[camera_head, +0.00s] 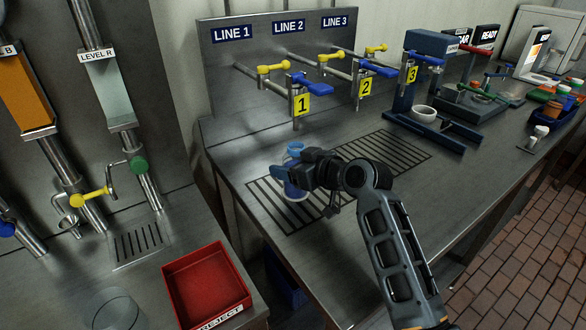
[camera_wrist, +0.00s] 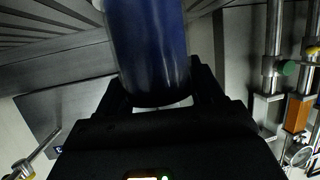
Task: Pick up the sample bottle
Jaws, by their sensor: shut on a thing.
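The sample bottle (camera_head: 292,187) is blue with a lighter blue top and stands at the left part of the slotted drain grate on the steel bench. In the wrist view the dark blue bottle (camera_wrist: 148,45) fills the upper middle, between the fingers. My gripper (camera_head: 288,174) is shut on the bottle from the right side and hides part of its body. I cannot tell whether the bottle's base touches the grate.
The grate (camera_head: 390,152) runs along the bench below three taps tagged 1 (camera_head: 302,104), 2 (camera_head: 366,88) and 3 (camera_head: 412,74). A red reject tray (camera_head: 206,285) and a clear round vessel (camera_head: 112,310) are on the left bench. A blue stand holds a white bowl (camera_head: 423,114).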

